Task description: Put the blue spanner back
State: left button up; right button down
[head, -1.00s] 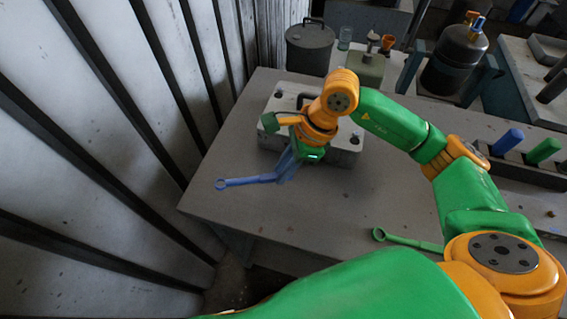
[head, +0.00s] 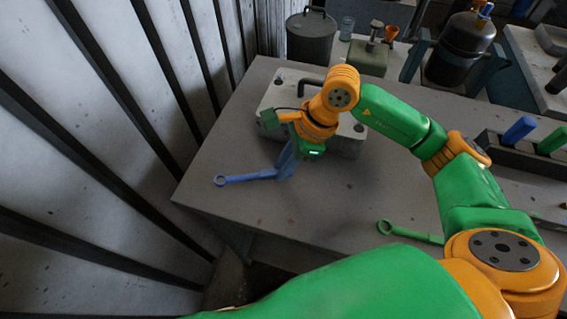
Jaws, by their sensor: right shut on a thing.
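The blue spanner (head: 245,178) shows at the left part of the grey table (head: 235,215), its ring end pointing left. My right gripper (head: 287,165) is shut on the spanner near its right end, and the fingers hide part of that end. I cannot tell whether the spanner touches the table or is held just above it. A grey block-shaped housing (head: 349,143) with a dark handle sits right behind the gripper, partly hidden by my arm. My left gripper is not in view.
A green spanner (head: 408,233) lies near the table's front edge, partly behind my arm. A dark rack (head: 497,152) with blue and green handles stands at the right. A lidded pot (head: 311,38) stands beyond the table. The table's middle is clear.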

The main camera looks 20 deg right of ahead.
jog(key=shift+f, duration=0.2)
jog(key=shift+c, duration=1.3)
grip_release()
notch_tip(320, 180, up, 8)
jog(key=p, duration=0.5)
jog(key=shift+r, duration=0.15)
